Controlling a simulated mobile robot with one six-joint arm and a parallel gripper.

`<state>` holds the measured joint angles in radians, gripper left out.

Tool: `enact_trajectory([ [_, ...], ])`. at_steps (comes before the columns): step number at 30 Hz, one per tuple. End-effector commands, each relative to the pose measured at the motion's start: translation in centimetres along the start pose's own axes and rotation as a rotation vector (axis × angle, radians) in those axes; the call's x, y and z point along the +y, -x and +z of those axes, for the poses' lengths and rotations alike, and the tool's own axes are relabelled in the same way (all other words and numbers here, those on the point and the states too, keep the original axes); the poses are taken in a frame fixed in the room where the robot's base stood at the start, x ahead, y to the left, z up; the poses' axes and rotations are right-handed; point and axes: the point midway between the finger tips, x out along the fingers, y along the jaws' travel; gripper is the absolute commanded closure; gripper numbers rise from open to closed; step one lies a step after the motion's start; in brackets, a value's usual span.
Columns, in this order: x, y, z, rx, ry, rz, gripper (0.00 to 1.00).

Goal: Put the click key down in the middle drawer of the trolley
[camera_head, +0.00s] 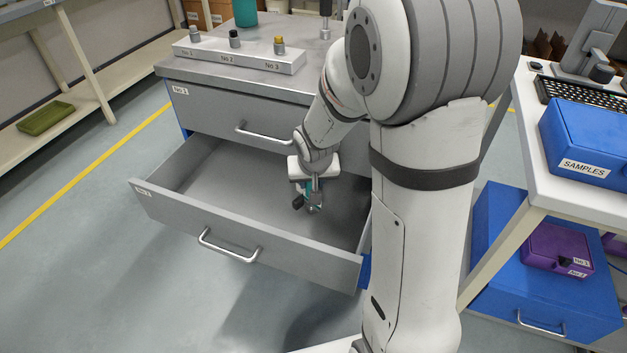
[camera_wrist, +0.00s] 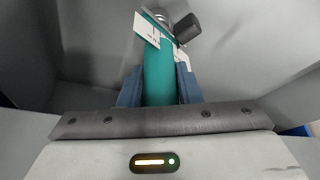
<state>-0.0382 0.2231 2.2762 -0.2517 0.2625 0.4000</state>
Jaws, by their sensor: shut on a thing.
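The click key (camera_head: 310,197) has a teal handle and a dark knob at its end. In the wrist view the teal handle of the key (camera_wrist: 158,82) stands between the blue fingers, with white tags and a metal and black end beyond. My gripper (camera_head: 307,187), also in the wrist view (camera_wrist: 157,88), is shut on the handle. It is low inside the open middle drawer (camera_head: 212,168) of the grey trolley (camera_head: 185,66). I cannot tell whether the key touches the drawer floor. The drawer's right part is hidden by my arm.
The upper drawer (camera_head: 205,112), labelled No 1, is closed above. A rack (camera_head: 245,56) with several small knobs and a teal item (camera_head: 245,12) stand on the trolley top. At right is a white table (camera_head: 580,200) with a blue SAMPLES box (camera_head: 590,130). The drawer's left part is empty.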

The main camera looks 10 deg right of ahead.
Motion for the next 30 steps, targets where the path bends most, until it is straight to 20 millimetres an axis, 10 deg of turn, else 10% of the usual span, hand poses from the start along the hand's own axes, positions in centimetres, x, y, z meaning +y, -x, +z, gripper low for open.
enact_trajectory([
  [2, 0.0, -0.4, 0.1, 0.001, -0.001, 0.0, 1.0],
  [3, 0.0, -0.2, 0.1, 0.0, -0.001, 0.0, 0.66],
  [10, 0.1, -0.2, 0.1, 0.0, -0.001, 0.0, 0.48],
  [20, 0.1, 0.3, -0.1, 0.0, -0.002, 0.001, 0.48],
  [30, 0.1, 7.2, -0.3, 0.005, -0.003, 0.0, 0.48],
])
